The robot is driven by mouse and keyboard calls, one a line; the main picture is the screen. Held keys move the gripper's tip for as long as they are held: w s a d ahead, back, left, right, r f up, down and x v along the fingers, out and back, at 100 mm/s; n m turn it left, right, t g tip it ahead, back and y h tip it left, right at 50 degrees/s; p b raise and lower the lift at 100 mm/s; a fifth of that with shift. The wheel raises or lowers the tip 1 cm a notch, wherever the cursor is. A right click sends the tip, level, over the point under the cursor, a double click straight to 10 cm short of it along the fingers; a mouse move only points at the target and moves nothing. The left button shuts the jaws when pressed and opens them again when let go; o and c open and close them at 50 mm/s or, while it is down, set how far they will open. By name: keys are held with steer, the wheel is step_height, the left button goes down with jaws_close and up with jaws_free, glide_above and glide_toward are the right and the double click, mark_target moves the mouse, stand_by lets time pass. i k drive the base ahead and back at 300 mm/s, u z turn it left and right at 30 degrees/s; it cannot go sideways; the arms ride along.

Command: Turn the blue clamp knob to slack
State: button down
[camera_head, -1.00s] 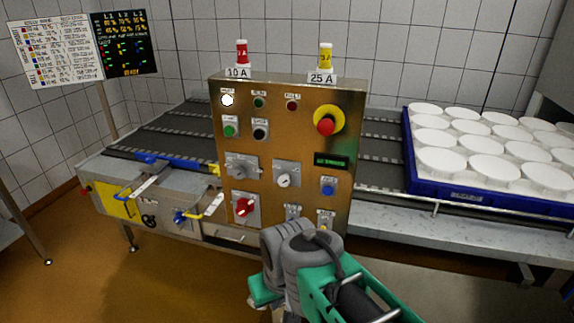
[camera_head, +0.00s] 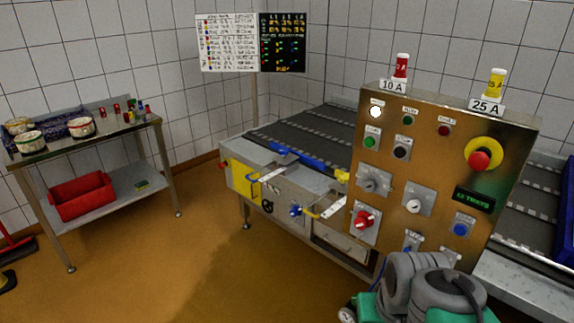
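The blue clamp knob (camera_head: 296,210) sticks out from the front of the steel conveyor side, left of the control panel. My arm's grey joints and green link show at the bottom right, in front of the panel's lower part. My gripper's fingers are not visible, and nothing of mine touches the knob.
The control panel (camera_head: 446,150) with its red rotary switch (camera_head: 364,219) stands right of the knob. A side table (camera_head: 104,143) with tubs and a red bin (camera_head: 81,196) is at the left. The floor (camera_head: 190,270) before the conveyor is clear.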

mark_target(283, 152)
steer(key=u, duration=0.9)
steer(key=i, duration=3.3)
steer(key=u, duration=0.95)
